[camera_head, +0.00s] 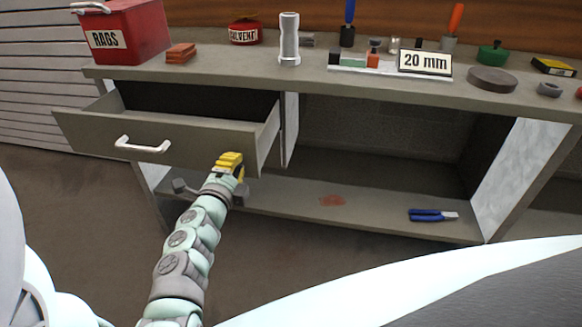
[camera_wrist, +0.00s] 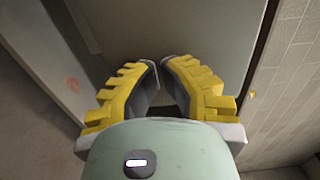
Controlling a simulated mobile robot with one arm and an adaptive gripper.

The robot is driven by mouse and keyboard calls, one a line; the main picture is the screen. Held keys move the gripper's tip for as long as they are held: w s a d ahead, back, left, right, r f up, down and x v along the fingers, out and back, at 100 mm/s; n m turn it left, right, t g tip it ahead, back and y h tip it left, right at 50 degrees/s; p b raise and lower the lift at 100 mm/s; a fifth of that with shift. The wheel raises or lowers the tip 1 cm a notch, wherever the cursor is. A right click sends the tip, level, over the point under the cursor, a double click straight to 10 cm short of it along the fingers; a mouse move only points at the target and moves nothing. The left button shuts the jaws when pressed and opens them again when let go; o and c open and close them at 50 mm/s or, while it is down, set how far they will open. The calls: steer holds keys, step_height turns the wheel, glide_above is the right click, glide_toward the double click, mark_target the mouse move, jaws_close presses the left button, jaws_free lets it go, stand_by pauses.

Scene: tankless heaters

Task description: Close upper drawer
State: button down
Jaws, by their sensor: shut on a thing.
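The upper drawer (camera_head: 196,145) is a grey-brown box on the left of the workbench, pulled well out, with its empty-looking inside showing. A white bar handle (camera_head: 142,146) sits on its front. My gripper (camera_head: 230,160), with yellow ridged fingers, is at the lower right end of the drawer front, right of the handle. In the wrist view my gripper (camera_wrist: 161,62) has its fingertips close together with a narrow gap, against a grey panel. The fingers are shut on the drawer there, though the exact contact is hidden.
On the bench top (camera_head: 330,88) stand a red rags bin (camera_head: 122,35), a metal fitting (camera_head: 289,40) and a 20 mm sign (camera_head: 425,63). Blue-handled pliers (camera_head: 432,215) lie on the lower shelf (camera_head: 380,222). The open bay right of the drawer is mostly clear.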

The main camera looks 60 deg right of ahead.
steer(key=b, duration=1.3)
glide_toward(262, 118)
steer(key=d+r, duration=0.1)
steer(key=s+d+r, duration=0.1)
steer(key=r, duration=0.1)
steer(key=shift+d+r, duration=0.25)
steer(key=shift+r, duration=0.05)
steer(key=b+x, duration=0.2)
steer(key=shift+s+d+r+b, duration=0.1)
steer(key=shift+d+b, duration=0.05)
steer(key=shift+b, duration=0.15)
